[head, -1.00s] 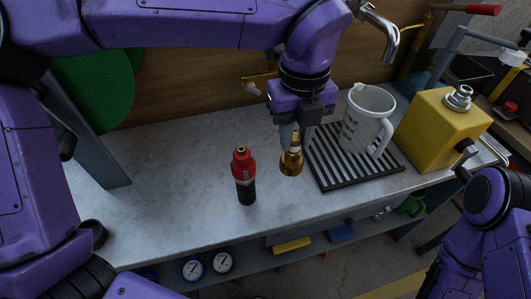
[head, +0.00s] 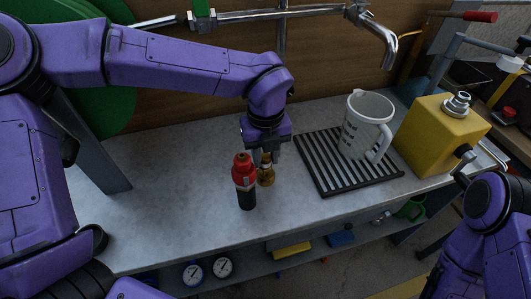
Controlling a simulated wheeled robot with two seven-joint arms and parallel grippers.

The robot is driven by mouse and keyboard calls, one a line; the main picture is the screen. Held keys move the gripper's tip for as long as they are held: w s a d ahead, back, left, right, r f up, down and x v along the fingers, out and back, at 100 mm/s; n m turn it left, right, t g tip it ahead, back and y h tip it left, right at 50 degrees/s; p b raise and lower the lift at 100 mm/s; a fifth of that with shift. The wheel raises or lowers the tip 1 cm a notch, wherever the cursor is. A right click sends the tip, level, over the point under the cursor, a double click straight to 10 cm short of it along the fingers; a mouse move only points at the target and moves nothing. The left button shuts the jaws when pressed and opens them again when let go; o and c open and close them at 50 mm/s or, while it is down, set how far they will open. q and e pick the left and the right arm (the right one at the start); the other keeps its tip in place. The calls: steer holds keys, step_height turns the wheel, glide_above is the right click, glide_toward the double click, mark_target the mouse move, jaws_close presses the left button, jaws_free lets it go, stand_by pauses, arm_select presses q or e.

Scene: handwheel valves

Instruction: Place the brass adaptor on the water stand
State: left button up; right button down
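The brass adaptor (head: 266,177) is in my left gripper (head: 265,160), just right of and partly behind a red-and-black upright cylinder (head: 245,187). The fingers seem shut on its upper part; whether its lower end touches the bench cannot be told. A black slatted stand (head: 313,165), which seems to be the water stand, lies to the right, beneath the tap side of the bench. A white jug (head: 362,125) stands on its right part; its left slats are bare.
A yellow box with a metal fitting (head: 434,138) stands right of the slatted stand. A metal tap (head: 383,45) hangs above and behind. The grey bench top (head: 160,205) is clear on the left. Gauges (head: 222,267) sit on the shelf below.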

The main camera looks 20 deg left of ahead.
arm_select(q)
steer(key=shift+o, duration=1.2)
step_height(320, 180, up, 12)
steer(key=shift+p, duration=0.4)
